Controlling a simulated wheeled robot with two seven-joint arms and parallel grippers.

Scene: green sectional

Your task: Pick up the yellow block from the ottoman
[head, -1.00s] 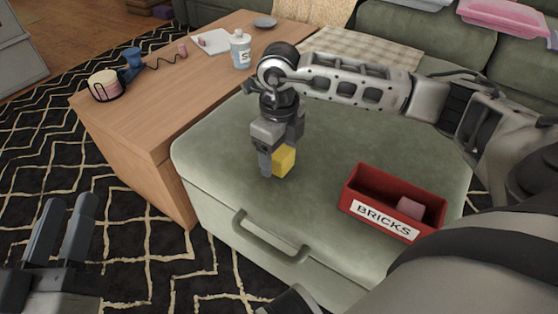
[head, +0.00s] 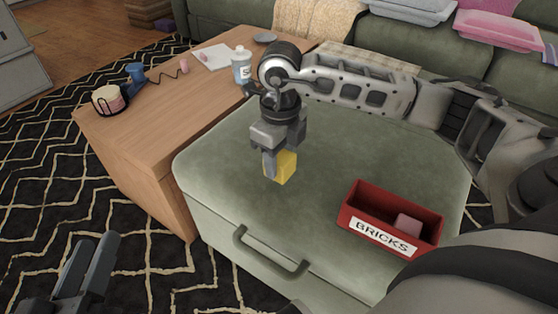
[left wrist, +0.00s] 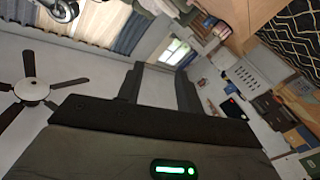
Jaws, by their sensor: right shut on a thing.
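The yellow block (head: 284,167) is between the fingers of my right gripper (head: 277,163), over the ottoman (head: 215,155). The gripper points down and is shut on the block. One finger covers the block's left side. The block seems to be slightly above the green top, though I cannot clearly see the gap below it. My left gripper (head: 96,242) is at the lower left, over the rug, away from the ottoman. Its two fingers stand apart with nothing between them, and the left wrist view also shows them apart (left wrist: 160,82).
A red box labelled BRICKS (head: 362,212) with a pink block (head: 407,225) inside stands on the ottoman's right front. A wooden table (head: 140,130) adjoins on the left, with a bottle (head: 242,66) near its edge. The ottoman's left front is clear.

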